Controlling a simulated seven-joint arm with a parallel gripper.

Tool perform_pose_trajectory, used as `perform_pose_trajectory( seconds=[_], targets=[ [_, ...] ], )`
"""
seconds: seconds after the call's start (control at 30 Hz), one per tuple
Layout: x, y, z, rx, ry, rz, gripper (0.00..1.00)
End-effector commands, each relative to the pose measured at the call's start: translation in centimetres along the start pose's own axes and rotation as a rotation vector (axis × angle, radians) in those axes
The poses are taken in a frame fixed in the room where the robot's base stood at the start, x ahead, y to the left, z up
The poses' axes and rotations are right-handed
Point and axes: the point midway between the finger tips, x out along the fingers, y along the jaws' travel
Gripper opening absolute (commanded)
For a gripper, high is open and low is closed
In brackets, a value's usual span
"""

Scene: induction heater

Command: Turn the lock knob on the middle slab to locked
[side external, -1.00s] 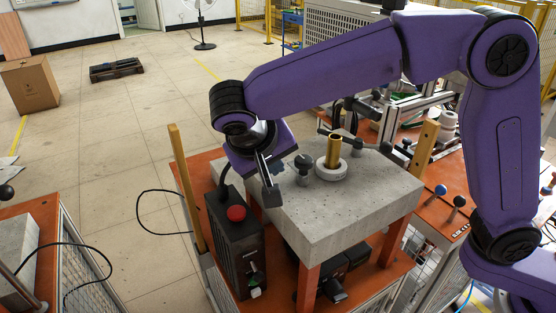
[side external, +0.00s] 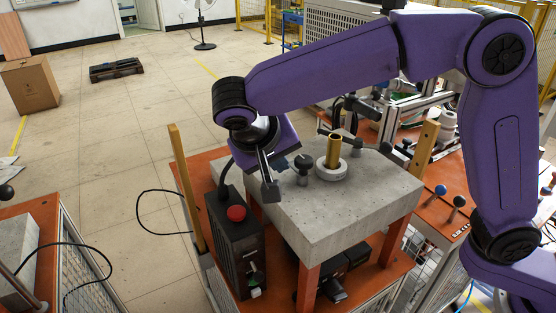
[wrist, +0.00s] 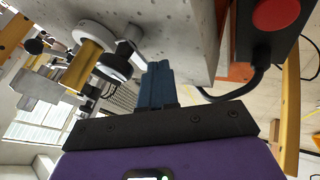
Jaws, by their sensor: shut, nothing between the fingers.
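The middle slab (side external: 350,222) is a thick speckled concrete block on orange legs, and its face fills the top of the wrist view (wrist: 185,30). The black lock knob (side external: 303,166) stands on a short stem near the slab's left edge. In the wrist view the knob (wrist: 116,64) shows as a dark disc left of the fingers; its lock marking cannot be read. My gripper (side external: 270,190) is shut and empty, pointing down at the slab's left edge. Its blue-looking fingers (wrist: 157,75) are together, apart from the knob.
A brass tube (side external: 334,151) stands in a pale ring (side external: 331,172) just right of the knob. A black box (side external: 237,250) with a red button (side external: 236,213) stands left of the slab. A wooden post (side external: 187,190) rises at the left.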

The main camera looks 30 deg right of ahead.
Motion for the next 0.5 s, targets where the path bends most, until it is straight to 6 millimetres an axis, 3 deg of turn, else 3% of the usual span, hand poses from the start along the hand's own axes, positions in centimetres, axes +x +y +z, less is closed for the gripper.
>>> perform_pose_trajectory(
  seconds=[0.5],
  targets=[
    [0.44,0.26,-0.44,0.109,-0.06,0.06,0.0]
  ],
)
